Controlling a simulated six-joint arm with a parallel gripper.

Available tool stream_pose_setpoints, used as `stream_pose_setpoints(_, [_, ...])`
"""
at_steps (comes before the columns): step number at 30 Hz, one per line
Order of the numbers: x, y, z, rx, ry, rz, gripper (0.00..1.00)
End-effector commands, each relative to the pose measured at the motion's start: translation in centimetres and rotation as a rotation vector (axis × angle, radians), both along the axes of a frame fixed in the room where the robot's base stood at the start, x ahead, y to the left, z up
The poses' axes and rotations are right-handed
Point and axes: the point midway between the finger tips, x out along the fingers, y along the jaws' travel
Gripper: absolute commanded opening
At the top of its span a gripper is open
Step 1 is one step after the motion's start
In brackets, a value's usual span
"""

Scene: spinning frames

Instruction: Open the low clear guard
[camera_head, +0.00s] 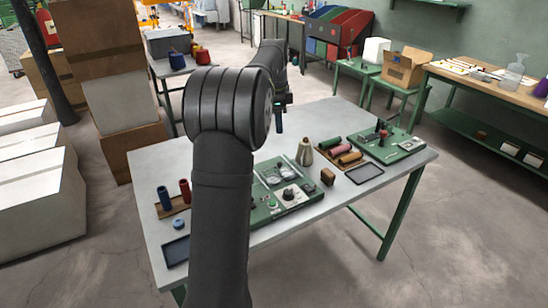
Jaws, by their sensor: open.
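A green spinning frame (267,208) stands near the middle of the grey table, partly hidden behind my arm. The low clear guard (278,170) appears as a pale see-through cover low on its top, over round parts. Whether it is fully shut is too small to tell. My gripper (279,128) is small in view, pointing down beyond my arm's elbow. It appears above the table's far part, behind the guard and apart from it. It is open, with nothing visible between its fingers.
A second green machine (390,143) stands at the table's right. Between the machines are a grey cone-shaped bottle (305,152), a tray of coloured rolls (341,154) and a dark tray (364,174). Spools (165,197) stand at left. The far table is clear.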

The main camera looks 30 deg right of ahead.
Motion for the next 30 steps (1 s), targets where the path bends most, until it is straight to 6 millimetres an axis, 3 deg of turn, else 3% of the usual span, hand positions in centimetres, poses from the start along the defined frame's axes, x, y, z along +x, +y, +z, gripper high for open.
stream_pose_setpoints(9, [-0.6, 2.6, 0.4, -0.066, -0.134, -0.48, 0.41])
stream_pose_setpoints(17, [-0.7, 3.1, 0.0, -0.073, -0.174, -0.603, 0.41])
stream_pose_setpoints(23, [-0.4, 2.4, -2.7, -0.073, -0.173, -0.603, 0.41])
stream_pose_setpoints(30, [0.2, 1.1, -7.8, -0.073, -0.173, -0.603, 0.41])
